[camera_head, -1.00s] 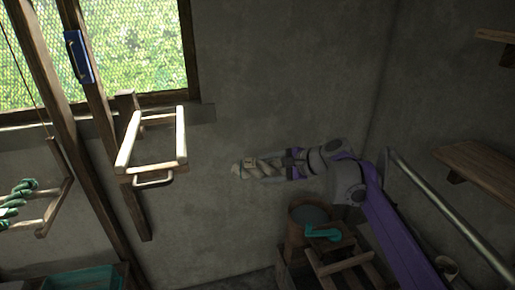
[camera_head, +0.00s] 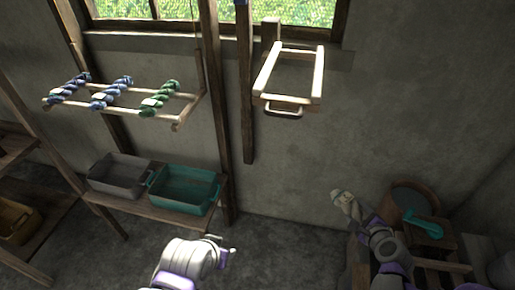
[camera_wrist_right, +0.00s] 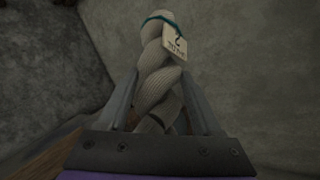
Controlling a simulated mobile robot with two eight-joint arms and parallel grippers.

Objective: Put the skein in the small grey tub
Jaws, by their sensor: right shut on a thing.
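The skein (camera_head: 343,202) is cream, twisted, and has a paper tag and a teal tie in the right wrist view (camera_wrist_right: 160,80). My right gripper (camera_wrist_right: 160,108) is shut on it and holds it up in front of the wall, at the right in the head view (camera_head: 357,218). The small grey tub (camera_head: 92,183) stands on a low wooden shelf at the left, well away from the skein. My left gripper (camera_head: 222,248) is low in the middle, in front of the shelf; its fingers are too small to read.
A teal tub (camera_head: 184,208) stands just right of the grey one. A wooden rack (camera_head: 185,120) with blue and green skeins hangs above them. An empty wooden frame (camera_head: 290,101) is on the wall post. A wooden bucket (camera_head: 411,190) and teal-handled thing (camera_head: 423,226) are at right.

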